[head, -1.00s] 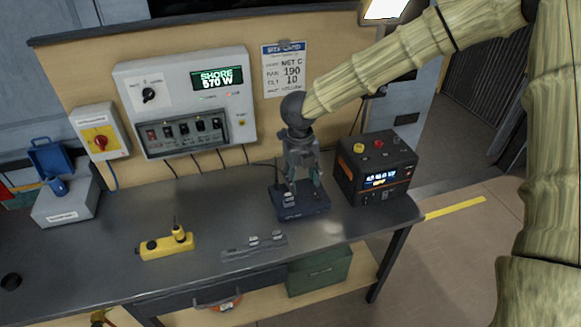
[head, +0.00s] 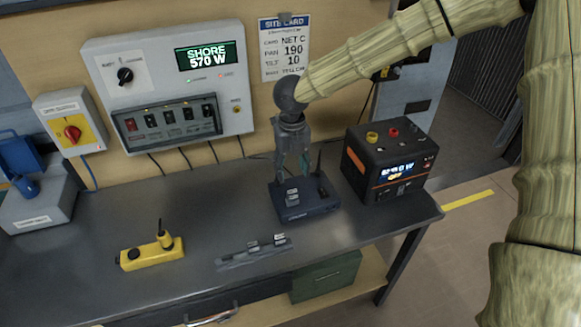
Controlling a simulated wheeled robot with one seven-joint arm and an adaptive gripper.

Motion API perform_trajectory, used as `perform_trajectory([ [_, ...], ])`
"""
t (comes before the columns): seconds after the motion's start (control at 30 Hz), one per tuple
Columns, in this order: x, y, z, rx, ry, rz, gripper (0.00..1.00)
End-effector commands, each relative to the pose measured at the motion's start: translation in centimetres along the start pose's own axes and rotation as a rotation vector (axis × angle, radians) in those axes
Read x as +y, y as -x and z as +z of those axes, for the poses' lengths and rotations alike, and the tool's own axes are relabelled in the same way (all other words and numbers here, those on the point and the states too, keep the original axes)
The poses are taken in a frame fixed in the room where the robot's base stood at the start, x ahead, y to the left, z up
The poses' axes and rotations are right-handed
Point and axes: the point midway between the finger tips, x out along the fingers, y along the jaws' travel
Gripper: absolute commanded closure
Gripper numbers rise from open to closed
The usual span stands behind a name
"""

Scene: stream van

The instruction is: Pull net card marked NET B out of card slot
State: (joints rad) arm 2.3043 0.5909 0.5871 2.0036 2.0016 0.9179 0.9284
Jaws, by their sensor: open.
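A dark blue box (head: 322,208) with a short black antenna stands on the bench in the head view. A small pale-labelled card (head: 292,196) sticks up from its left part, and I take it to be in the card slot. Its label is too small to read, so I cannot tell whether it says NET B. My gripper (head: 292,174) points down above the box, just above and behind the card. Its fingers are apart with nothing seen between them. I cannot tell whether either finger touches the card.
A grey rack (head: 238,258) with small cards lies in front of the box. A black power unit (head: 385,165) stands close on the right. A site card (head: 286,48) reading NET C hangs on the wall. Bench space between is clear.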

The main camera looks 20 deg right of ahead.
Motion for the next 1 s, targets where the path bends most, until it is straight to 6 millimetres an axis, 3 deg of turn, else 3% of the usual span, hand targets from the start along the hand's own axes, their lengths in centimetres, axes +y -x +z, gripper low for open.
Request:
perform_trajectory([
  [0.6,0.0,-8.2,0.0,0.002,0.001,-0.001,0.46],
  [1.0,0.1,-10.2,0.0,0.001,0.002,-0.001,0.46],
])
